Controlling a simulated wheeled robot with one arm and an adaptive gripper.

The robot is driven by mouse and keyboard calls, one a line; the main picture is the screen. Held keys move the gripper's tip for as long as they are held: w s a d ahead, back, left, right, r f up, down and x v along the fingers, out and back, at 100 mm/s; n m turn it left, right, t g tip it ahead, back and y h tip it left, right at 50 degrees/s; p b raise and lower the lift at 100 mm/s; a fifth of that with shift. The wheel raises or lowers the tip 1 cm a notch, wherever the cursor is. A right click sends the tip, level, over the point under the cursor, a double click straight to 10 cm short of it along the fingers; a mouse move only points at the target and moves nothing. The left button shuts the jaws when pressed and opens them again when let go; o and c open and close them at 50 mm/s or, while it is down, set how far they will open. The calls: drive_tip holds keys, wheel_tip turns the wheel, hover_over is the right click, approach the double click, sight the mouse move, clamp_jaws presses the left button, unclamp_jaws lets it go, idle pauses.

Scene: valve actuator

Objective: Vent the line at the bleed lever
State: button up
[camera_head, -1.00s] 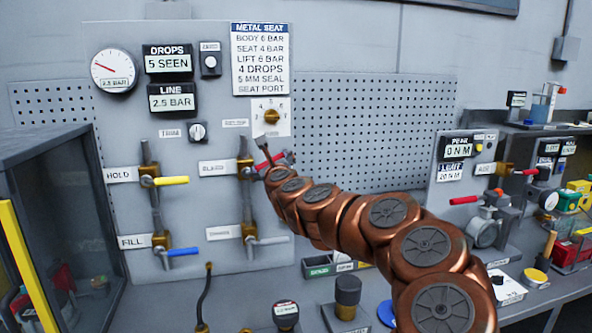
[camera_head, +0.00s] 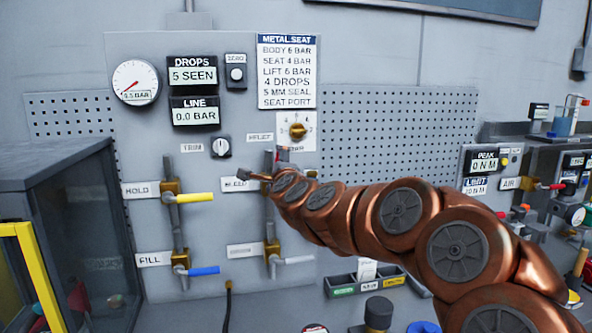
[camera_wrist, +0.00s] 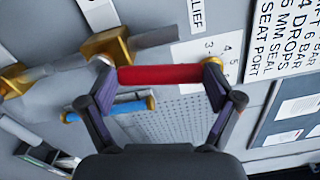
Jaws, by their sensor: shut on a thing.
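The bleed lever's red handle (camera_wrist: 160,74) lies between my two fingertips in the wrist view, and my gripper (camera_wrist: 160,68) is shut on it. In the head view a bit of red (camera_head: 283,149) shows above my gripper, beside the partly covered bleed label (camera_head: 237,184). My wrist hides most of the bleed valve there. The line display (camera_head: 195,113) reads 0.0 BAR. The round gauge (camera_head: 136,82) has its needle low. The drops display (camera_head: 192,70) reads 5 SEEN.
A grey lever (camera_head: 297,260) sits below my wrist. A dark cabinet (camera_head: 60,200) with a yellow frame stands at far left. A small labelled tray (camera_head: 362,282) lies on the bench.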

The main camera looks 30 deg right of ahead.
drive_tip(key=shift+w+a+r+n, duration=0.15)
drive_tip(key=shift+a+n, duration=0.2)
drive_tip(key=shift+n, duration=0.25)
drive_tip(key=shift+w+a+r+n, duration=0.1)
drive_tip(key=shift+a+n, duration=0.2)
drive_tip(key=shift+n, duration=0.3)
drive_tip(key=o, duration=1.3)
drive_tip(key=shift+c, duration=0.2)
drive_tip(key=shift+o, duration=0.6)
drive_tip(key=shift+w, duration=0.1)
drive_tip(key=shift+f, duration=0.15)
drive_tip(key=v, duration=1.2)
